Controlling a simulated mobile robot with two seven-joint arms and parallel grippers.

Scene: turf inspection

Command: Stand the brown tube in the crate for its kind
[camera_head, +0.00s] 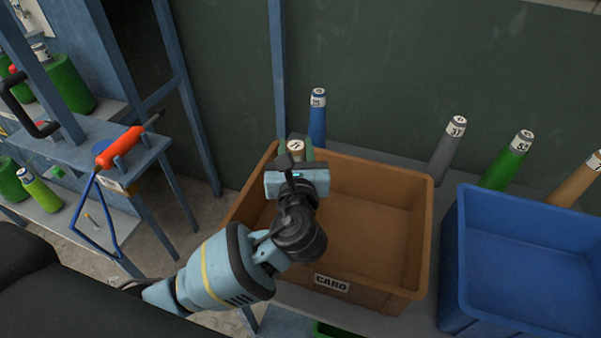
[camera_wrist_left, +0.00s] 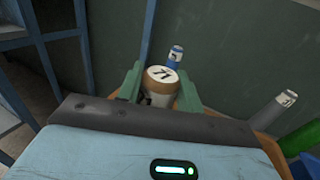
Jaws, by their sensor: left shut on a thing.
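My left gripper (camera_head: 295,158) is shut on a brown tube (camera_head: 296,146) with a white marked top. In the left wrist view the tube (camera_wrist_left: 160,84) sits between the two green fingers, its top facing the camera; its lower part is hidden. The brown crate labelled CARD (camera_head: 375,294) stands below and right of the gripper, and its inside looks empty where visible. The gripper and tube are over its back left part; I cannot tell whether the tube's lower end is inside. My right gripper is not in view.
A blue crate (camera_head: 452,262) stands to the right, and a green edge (camera_head: 335,330) shows below. Behind the crates stand blue (camera_head: 317,122), grey (camera_head: 445,152), green (camera_head: 506,165) and tan (camera_head: 574,186) tubes. A blue bench (camera_head: 75,150) with an orange-handled tool (camera_head: 119,147) is at left.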

